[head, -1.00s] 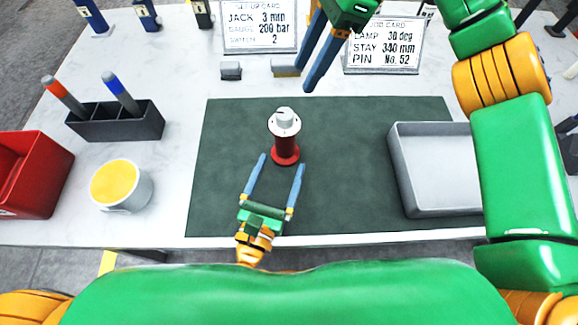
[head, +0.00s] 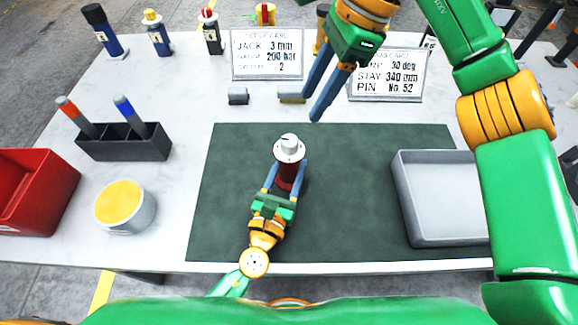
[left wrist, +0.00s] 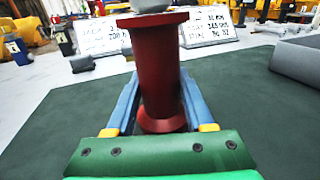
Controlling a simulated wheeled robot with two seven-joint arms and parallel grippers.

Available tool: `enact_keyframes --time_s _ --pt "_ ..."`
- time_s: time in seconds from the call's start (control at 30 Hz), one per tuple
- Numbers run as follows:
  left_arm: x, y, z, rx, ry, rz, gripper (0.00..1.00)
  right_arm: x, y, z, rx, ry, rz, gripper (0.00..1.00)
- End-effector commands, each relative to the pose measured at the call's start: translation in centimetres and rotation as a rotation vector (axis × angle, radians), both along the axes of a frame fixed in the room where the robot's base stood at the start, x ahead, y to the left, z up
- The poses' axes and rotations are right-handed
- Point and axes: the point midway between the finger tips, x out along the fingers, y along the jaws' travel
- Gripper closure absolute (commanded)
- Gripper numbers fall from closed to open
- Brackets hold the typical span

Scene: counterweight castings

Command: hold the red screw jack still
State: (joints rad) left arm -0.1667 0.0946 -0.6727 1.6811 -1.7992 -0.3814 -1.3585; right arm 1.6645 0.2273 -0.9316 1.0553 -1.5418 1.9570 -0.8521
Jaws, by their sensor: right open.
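The red screw jack (head: 287,177) stands upright on the dark green mat (head: 370,200), with a pale, ringed top. In the left wrist view the red body of the jack (left wrist: 160,75) fills the middle, and its top is cut off by the frame. My left gripper (head: 286,180) has one blue finger on each side of the jack's body and looks shut on it. The same gripper shows in the left wrist view (left wrist: 160,95). My right gripper (head: 318,100) is open and empty, hanging above the table near the cards.
A grey tray (head: 398,200) lies at the mat's right. At left are a yellow-topped tin (head: 140,215), a dark pen holder (head: 125,148) and a red bin (head: 66,190). Two cards (head: 267,75) and small blocks (head: 238,96) stand behind the mat. The mat's left part is clear.

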Motion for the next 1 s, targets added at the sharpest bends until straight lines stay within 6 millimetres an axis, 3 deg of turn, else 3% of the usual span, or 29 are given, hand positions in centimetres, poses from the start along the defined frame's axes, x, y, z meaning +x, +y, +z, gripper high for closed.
enact_keyframes --time_s 0.03,0.1,0.27,0.33,0.4,0.57,0.7,0.77,0.87,1.0 --pt "0.0 0.0 0.0 0.0 0.0 0.0 0.88 0.0 0.0 0.0 0.0 0.0 0.0 0.5" --pt "0.0 0.0 0.0 0.0 0.0 0.0 1.0 0.0 0.0 0.0 0.0 0.0 0.0 0.5" --pt "0.0 0.0 0.0 0.0 0.0 0.0 1.0 0.0 0.0 0.0 0.0 0.0 0.0 0.5" --pt "0.0 0.0 0.0 0.0 0.0 0.0 1.0 0.1 0.1 -0.2 0.009 -0.002 0.002 0.31" --pt "0.0 0.0 0.0 0.0 0.0 0.0 1.0 0.5 0.8 -1.3 0.056 -0.015 0.012 0.29" --pt "0.0 0.0 0.0 0.0 0.0 0.0 1.0 1.3 5.5 -6.9 0.382 -0.11 0.051 0.29" --pt "0.0 0.0 0.0 -0.001 0.0 0.0 1.0 -0.6 9.2 -9.9 0.757 -0.213 -0.006 0.29" --pt "0.0 0.0 0.0 -0.001 0.001 0.0 1.0 -2.0 9.8 -10.3 0.904 -0.251 -0.075 0.29" --pt "0.0 0.0 0.0 -0.001 0.001 0.0 1.0 -4.3 9.3 -10.1 1.112 -0.307 -0.256 0.29" --pt "0.0 0.0 0.0 -0.001 0.001 0.0 1.0 -6.6 5.9 -9.6 1.269 -0.371 -0.599 0.29"
